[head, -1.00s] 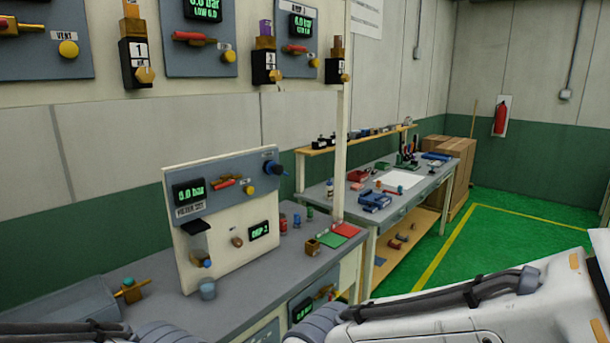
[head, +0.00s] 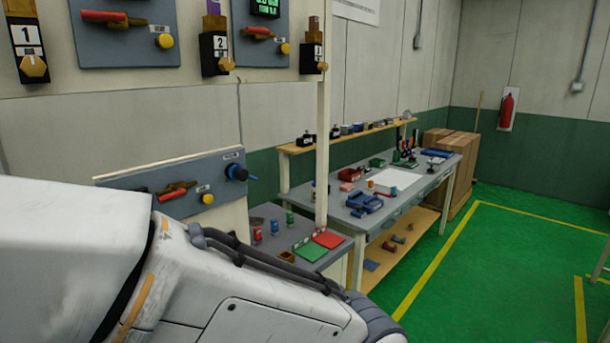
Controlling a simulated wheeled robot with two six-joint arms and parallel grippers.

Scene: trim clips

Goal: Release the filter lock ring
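The white panel (head: 234,217) that carries the filter stands on the near grey bench, and only its upper and right parts show. Neither gripper shows, so I cannot tell whether either is open or holding anything.
A white post (head: 322,150) rises there. A second workbench (head: 408,197) stands farther right. The green floor on the right is mostly clear.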

